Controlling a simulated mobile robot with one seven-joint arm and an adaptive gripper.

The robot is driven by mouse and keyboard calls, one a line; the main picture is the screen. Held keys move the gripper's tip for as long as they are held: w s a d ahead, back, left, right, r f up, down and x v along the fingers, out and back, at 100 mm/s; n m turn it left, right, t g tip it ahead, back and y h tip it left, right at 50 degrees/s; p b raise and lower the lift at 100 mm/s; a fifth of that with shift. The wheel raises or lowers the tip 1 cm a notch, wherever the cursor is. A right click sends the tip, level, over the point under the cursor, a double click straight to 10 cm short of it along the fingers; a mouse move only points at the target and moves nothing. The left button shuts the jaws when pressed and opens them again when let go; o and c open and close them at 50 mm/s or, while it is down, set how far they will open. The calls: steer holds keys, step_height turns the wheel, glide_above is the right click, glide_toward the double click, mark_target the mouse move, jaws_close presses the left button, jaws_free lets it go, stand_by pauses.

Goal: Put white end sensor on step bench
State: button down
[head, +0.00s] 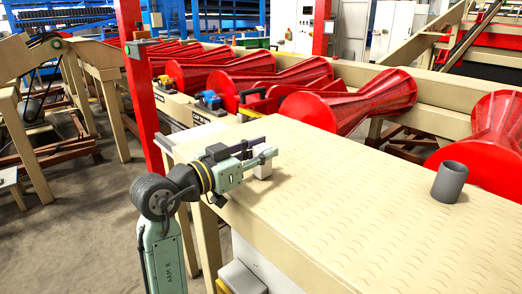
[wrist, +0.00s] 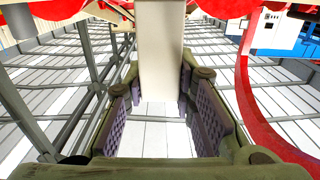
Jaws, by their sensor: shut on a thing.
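The white end sensor (head: 262,169) is a small pale block at my gripper's fingers in the head view. My gripper (head: 266,155) is shut on it, over the near-left part of the step bench (head: 350,215), a long beige top with a tread pattern. I cannot tell whether the sensor's underside touches the bench. In the wrist view the white sensor (wrist: 162,50) stands out between the two padded fingers of my gripper (wrist: 166,100). The fingers hide part of the sensor in the head view.
A dark grey cylinder (head: 449,182) stands upright on the bench at the right. Red flared rollers (head: 350,100) lie behind the bench, and a red post (head: 140,90) rises at its left. The middle of the bench top is clear.

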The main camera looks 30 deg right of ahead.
steer(key=shift+f, duration=0.2)
steer(key=c, duration=1.3)
jaws_free()
steer(key=shift+c, duration=0.2)
steer(key=shift+r, duration=0.15)
